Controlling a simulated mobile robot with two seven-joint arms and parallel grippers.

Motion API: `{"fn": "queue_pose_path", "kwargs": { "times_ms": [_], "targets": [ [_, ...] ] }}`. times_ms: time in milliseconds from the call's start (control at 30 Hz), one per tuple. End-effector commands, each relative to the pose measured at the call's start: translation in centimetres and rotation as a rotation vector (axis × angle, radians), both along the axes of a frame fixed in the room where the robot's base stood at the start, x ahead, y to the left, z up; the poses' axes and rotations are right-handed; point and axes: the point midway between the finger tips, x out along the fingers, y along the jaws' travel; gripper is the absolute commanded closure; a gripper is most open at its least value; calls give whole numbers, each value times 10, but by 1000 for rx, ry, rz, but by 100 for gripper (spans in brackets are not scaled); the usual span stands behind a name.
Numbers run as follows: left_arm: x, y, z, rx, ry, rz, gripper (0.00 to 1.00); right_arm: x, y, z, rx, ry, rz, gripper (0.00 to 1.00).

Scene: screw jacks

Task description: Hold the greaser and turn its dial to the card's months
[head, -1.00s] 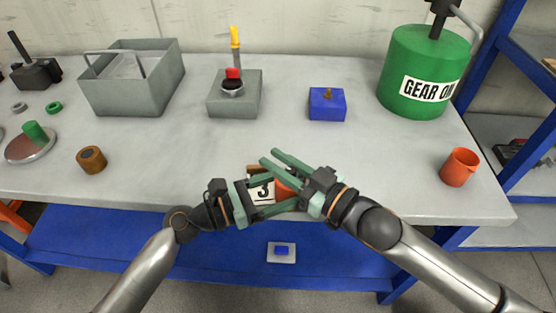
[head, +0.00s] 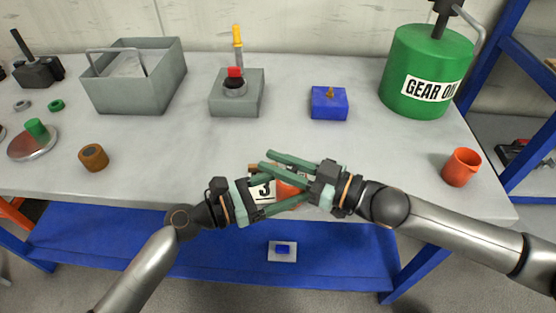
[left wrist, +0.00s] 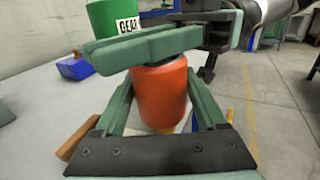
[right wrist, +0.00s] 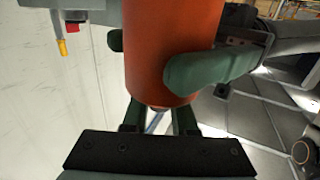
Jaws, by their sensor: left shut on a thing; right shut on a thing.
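The greaser (head: 287,189) is an orange cylinder held just above the table's front edge, between my two grippers. My left gripper (head: 285,194) is shut on it, with its fingers on either side of the body in the left wrist view (left wrist: 160,95). My right gripper (head: 266,161) is shut at its other end, with its fingers crossing over it. The greaser also fills the middle of the right wrist view (right wrist: 172,45). The dial and its markings are hidden by fingers. The white card (head: 263,189) shows a black 3, partly covered by my left gripper.
Behind are a blue block (head: 328,103), a grey block (head: 236,100), a grey bin (head: 130,95) and a green gear oil can (head: 425,65).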

Motion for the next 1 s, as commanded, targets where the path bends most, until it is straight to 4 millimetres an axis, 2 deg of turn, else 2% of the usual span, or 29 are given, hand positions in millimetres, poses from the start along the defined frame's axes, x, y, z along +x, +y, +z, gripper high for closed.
{"fn": "queue_pose_path", "kwargs": {
  "times_ms": [333, 767, 800, 1000],
  "targets": [
    [-2, -3, -1, 0, 2, -6, 100, -7, 4, 2, 5, 1, 141, 100],
    [-1, -2, -1, 0, 1, -6, 100, -8, 3, 2, 6, 4, 159, 100],
    [-1, -2, -1, 0, 1, -5, 100, -8, 3, 2, 6, 4, 159, 70],
    [-1, -2, -1, 0, 1, -4, 100, -7, 2, 1, 3, 4, 154, 47]
  ]
}}
